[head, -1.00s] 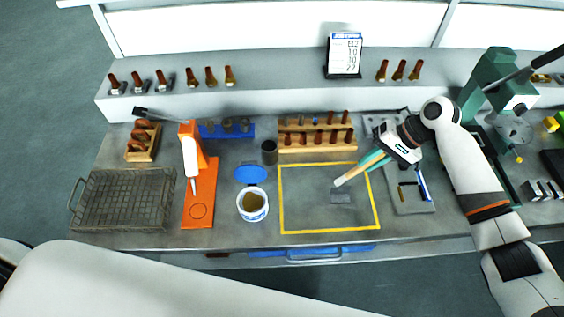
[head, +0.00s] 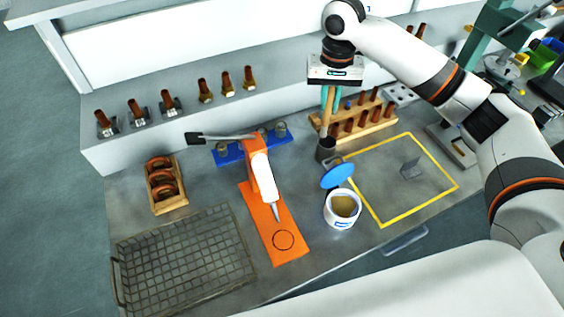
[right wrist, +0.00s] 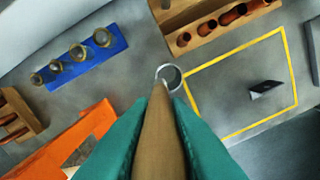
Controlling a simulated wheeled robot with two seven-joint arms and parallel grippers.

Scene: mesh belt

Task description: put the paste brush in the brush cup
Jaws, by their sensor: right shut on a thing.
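My right gripper (head: 330,105) has teal fingers and is shut on the paste brush (head: 326,118), which has a tan wooden handle. The brush hangs nearly upright, pointing down at the dark grey brush cup (head: 326,152). In the right wrist view, the brush (right wrist: 160,135) runs between the teal fingers (right wrist: 160,150), its far end overlapping the edge of the cup's round mouth (right wrist: 170,75). I cannot tell whether its tip is inside the rim or just above it. My left gripper is not in view.
A white tub (head: 342,208) with a blue lid (head: 338,175) stands in front of the cup. A wooden rack (head: 380,124) is close on the right, and a blue holder (head: 225,155) on the left. The yellow-outlined area (head: 435,164) holds a small grey block (head: 411,169).

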